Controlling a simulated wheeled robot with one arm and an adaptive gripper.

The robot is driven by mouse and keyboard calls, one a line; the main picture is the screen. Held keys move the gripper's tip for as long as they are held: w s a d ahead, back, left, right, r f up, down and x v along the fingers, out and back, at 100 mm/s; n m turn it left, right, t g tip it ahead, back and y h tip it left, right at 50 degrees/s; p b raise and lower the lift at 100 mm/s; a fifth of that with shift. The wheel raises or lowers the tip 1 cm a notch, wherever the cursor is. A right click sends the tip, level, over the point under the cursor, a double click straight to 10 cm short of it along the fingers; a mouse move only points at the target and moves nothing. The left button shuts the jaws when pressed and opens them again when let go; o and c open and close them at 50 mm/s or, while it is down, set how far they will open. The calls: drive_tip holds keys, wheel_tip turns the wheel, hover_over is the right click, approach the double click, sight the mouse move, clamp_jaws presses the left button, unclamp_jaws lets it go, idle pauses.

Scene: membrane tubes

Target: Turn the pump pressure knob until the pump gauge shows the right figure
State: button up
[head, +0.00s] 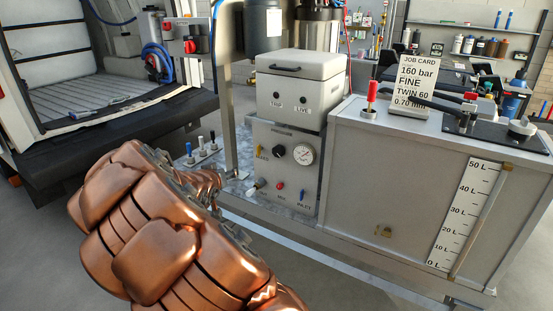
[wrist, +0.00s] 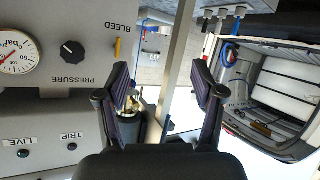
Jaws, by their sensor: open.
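The pump's pressure knob (head: 279,151) is a black round knob on the grey pump panel, left of the white round pump gauge (head: 303,154). In the upside-down wrist view, the knob (wrist: 73,51) lies left of my gripper (wrist: 163,85), and the gauge (wrist: 15,52) is partly cut off at the left edge. The gauge figure is too small to read surely. My gripper is open and empty, with its two dark fingers apart and not touching the knob. In the head view my copper arm hides most of it. The job card (head: 417,82) reads 160 bar, FINE, TWIN 60, 0.70 mm.
A yellow bleed lever (head: 260,151) sits beside the knob. Above is a grey box (head: 300,85) with TRIP and LIVE marks. A metal post (head: 228,100) stands left of the panel. A large tank (head: 400,190) with a litre scale stands right. A van is open at left.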

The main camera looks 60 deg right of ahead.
drive_tip(key=s+d+m+g+h, duration=0.1)
drive_tip(key=s+d+g+h, duration=0.2)
drive_tip(key=d, duration=0.4)
drive_tip(key=m+g+h+b, duration=0.1)
drive_tip(key=m+g+h, duration=0.1)
drive_tip(key=h, duration=0.1)
approach(277, 154)
drive_tip(key=d, duration=0.2)
drive_tip(key=shift+w+d+r+p, duration=0.1)
drive_tip(key=shift+d+p, duration=0.4)
drive_tip(key=shift+d, duration=1.4)
drive_tip(key=shift+w+d+r+p, duration=0.15)
drive_tip(key=shift+d+p, duration=0.3)
drive_tip(key=shift+d, duration=1.45)
drive_tip(key=shift+f, duration=0.1)
drive_tip(key=c, duration=1.1)
drive_tip(key=shift+c, duration=0.2)
